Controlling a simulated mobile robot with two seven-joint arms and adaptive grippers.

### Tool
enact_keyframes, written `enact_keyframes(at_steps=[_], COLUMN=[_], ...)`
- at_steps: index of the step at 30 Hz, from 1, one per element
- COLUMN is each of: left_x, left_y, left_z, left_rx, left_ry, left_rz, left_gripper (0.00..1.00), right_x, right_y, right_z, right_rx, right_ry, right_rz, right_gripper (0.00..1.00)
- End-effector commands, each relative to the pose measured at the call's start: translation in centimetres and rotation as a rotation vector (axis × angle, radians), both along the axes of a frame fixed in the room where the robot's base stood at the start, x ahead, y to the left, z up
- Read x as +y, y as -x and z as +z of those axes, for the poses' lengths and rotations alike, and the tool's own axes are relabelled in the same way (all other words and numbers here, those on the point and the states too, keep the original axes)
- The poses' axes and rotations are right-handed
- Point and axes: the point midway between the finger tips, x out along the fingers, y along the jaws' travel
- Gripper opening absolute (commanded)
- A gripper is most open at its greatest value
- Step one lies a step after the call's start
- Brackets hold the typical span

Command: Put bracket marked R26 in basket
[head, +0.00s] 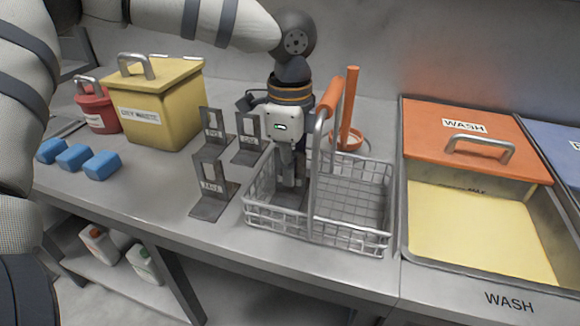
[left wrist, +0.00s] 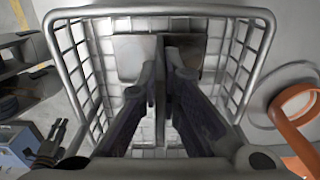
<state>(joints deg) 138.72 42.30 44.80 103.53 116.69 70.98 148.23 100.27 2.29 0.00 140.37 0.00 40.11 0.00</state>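The wire basket (head: 352,238) stands on the counter with its handle up; its rim (left wrist: 90,14) also frames the left wrist view. My left gripper (head: 290,180) reaches down inside the basket's left part. In the left wrist view its fingers (left wrist: 160,75) close in on a thin upright grey plate, a bracket, whose base (left wrist: 135,55) shows beside them low in the basket. The bracket's marking is hidden. Three more dark brackets stand left of the basket: a back left one (head: 213,128), a back right one (head: 250,130) and a front one (head: 212,180). Their labels are too small to read surely. My right gripper is out of view.
An orange ring stand (head: 350,110) is behind the basket. To the right are the wash basin (head: 480,235) and its orange lid (head: 470,130). A yellow box (head: 165,105), a red bucket (head: 97,108) and blue blocks (head: 75,157) stand at left.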

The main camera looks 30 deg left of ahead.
Motion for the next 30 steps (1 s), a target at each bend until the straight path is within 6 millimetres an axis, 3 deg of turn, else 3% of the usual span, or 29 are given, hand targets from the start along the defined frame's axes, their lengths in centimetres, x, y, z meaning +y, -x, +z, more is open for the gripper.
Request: enact_keyframes(at_steps=[1,2,13,24,30], left_x=[0.0,0.0,0.0,0.0,0.0], left_y=[0.0,0.0,-0.1,0.0,0.0], left_z=[0.0,0.0,0.9,10.2,12.3], left_rx=[-0.001,-0.001,-0.004,-0.004,0.001], left_ry=[0.0,0.0,0.0,0.0,0.001], left_rz=[0.0,0.0,0.001,0.001,0.0], left_gripper=[0.18,0.25,0.25,0.25,0.25], right_x=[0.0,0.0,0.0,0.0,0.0], right_y=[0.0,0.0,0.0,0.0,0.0], right_z=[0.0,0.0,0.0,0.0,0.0], right_rx=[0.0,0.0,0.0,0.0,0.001], right_ry=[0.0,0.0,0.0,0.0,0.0], right_rz=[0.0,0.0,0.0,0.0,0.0], right_gripper=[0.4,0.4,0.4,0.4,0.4])
